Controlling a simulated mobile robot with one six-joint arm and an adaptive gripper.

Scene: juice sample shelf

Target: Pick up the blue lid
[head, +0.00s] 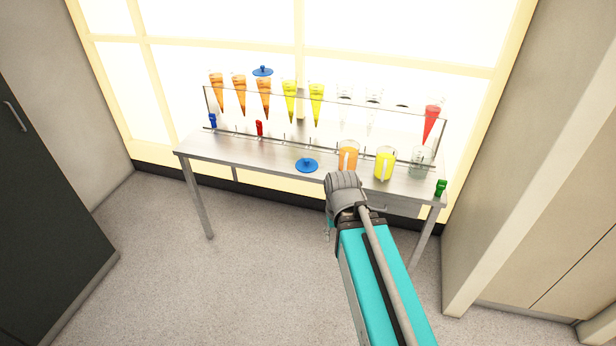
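A blue lid (306,165) with a small knob lies flat on the metal table (262,157), near its front edge. A second blue lid (263,71) sits on top of an orange-filled cone (264,92) in the rack. My arm reaches up from the bottom right toward the table's front edge, and its grey joint is right of and below the lid on the table. My gripper does not show; it seems hidden behind my own arm.
A clear rack (300,97) holds orange, yellow and red cones behind the lid. An orange jug (348,153), a yellow jug (384,164) and an empty glass jug (420,161) stand to the right.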

